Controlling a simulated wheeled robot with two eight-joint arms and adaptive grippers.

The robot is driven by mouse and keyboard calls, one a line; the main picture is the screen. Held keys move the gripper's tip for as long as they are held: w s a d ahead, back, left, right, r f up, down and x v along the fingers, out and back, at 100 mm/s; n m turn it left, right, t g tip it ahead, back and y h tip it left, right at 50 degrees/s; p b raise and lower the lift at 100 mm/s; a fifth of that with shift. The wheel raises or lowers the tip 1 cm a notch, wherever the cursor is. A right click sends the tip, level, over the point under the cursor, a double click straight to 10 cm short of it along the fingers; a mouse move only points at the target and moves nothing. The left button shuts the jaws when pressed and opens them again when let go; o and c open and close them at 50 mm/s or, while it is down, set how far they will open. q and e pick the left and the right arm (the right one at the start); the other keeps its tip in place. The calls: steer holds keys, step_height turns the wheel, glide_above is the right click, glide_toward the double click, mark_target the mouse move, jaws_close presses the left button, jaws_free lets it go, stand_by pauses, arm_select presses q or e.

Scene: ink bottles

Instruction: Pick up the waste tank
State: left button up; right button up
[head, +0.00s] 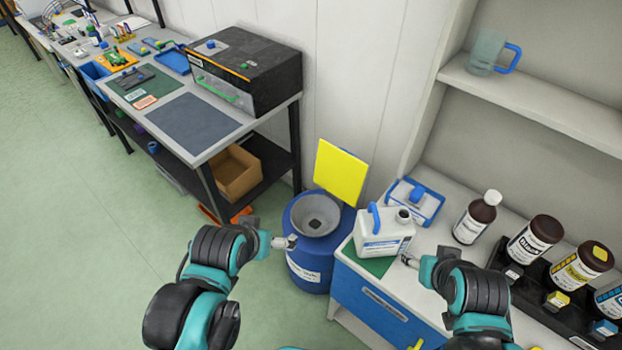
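A white canister (378,238) with a blue handle and a label stands upright on a green mat (378,266) at the left end of the counter. A blue drum (309,268) with a grey funnel (316,214) in its top and a raised yellow lid (340,173) stands on the floor beside it. Which of the two is the waste tank is not marked legibly. My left gripper (291,242) is by the drum's left side, left of the canister. My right gripper (408,261) is close to the canister's lower right side; contact is unclear. Both gripper openings are too small to judge.
A blue-and-white container (414,202) lies behind the canister. A brown bottle (475,219) and several brown jars (535,240) stand to the right. A shelf above holds a jug (486,52). A workbench (191,120) with a black box is at upper left. The floor at left is clear.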

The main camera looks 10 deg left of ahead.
arm_select(q)
steer(key=m+g+h+b, duration=0.3)
steer(key=m+h+b, duration=0.1)
steer(key=m+h, duration=0.9)
glide_toward(359, 225)
steer(key=shift+m+y, duration=0.4)
steer(key=x, duration=0.8)
steer(key=shift+w+r, duration=0.15)
steer(key=shift+r, duration=0.1)
steer(key=shift+d+f+m+h, duration=0.3)
steer(key=shift+d+m, duration=0.1)
steer(key=shift+m, duration=0.1)
steer(key=b+x, duration=0.1)
steer(key=x, duration=0.3)
steer(key=b+x, duration=0.1)
steer(key=x, duration=0.2)
steer(key=shift+s+d+b, duration=0.15)
steer(key=shift+s+b, duration=0.2)
steer(key=shift+w+d+f, duration=0.1)
steer(key=shift+w+d, duration=0.05)
steer(key=shift+d, duration=0.2)
arm_select(e)
step_height(359, 225, down, 7)
steer(key=shift+a, duration=0.15)
arm_select(q)
steer(key=shift+c, duration=0.3)
arm_select(e)
steer(key=shift+r, duration=0.1)
